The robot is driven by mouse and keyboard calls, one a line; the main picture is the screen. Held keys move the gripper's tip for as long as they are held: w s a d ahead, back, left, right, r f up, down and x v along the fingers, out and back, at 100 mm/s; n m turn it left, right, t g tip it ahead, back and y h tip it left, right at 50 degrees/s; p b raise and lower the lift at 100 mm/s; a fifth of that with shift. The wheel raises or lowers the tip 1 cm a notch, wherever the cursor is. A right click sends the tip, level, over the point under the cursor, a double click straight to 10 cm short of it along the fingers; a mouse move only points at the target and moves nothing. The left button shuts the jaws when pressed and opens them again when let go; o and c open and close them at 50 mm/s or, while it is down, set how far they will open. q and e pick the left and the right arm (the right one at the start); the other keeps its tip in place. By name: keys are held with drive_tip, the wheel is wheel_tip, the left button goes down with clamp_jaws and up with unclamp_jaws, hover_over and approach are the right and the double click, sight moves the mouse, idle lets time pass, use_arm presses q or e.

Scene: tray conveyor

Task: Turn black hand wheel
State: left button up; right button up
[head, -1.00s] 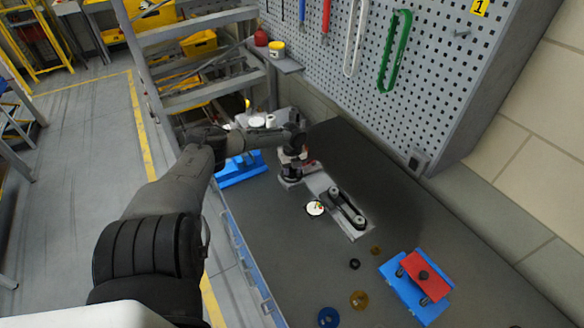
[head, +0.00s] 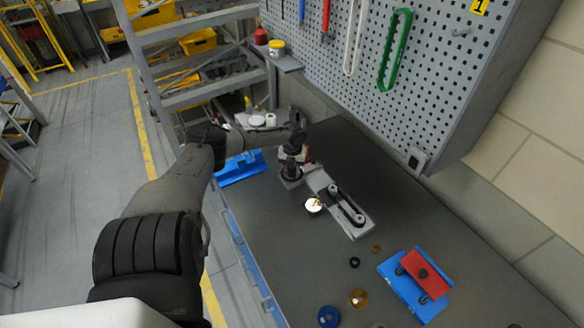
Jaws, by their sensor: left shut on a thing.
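The black hand wheel (head: 291,172) is at the far left end of the grey tray conveyor (head: 360,231), which lies on the dark worktable. My left arm reaches in from the left, and its gripper (head: 293,157) points down at the wheel. The gripper is shut on the wheel; its fingertips are small and partly hidden by the wrist. A round white dial with a coloured mark (head: 313,205) sits beside the conveyor. My right gripper is not in view.
A blue fixture with a red plate (head: 424,276) stands at the right front. Several small discs, one a blue ring (head: 328,316), lie near the front. A blue bracket (head: 240,168) is left of the wheel. A grey pegboard (head: 420,70) rises behind the table.

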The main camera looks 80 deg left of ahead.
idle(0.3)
use_arm(q)
drive_tip(key=o, duration=0.9)
drive_tip(key=shift+o, duration=0.2)
drive_tip(key=shift+r, duration=0.3)
wheel_tip(320, 180, up, 13)
drive_tip(key=p, duration=0.4)
drive_tip(key=shift+w, duration=0.15)
drive_tip(key=shift+r, duration=0.1)
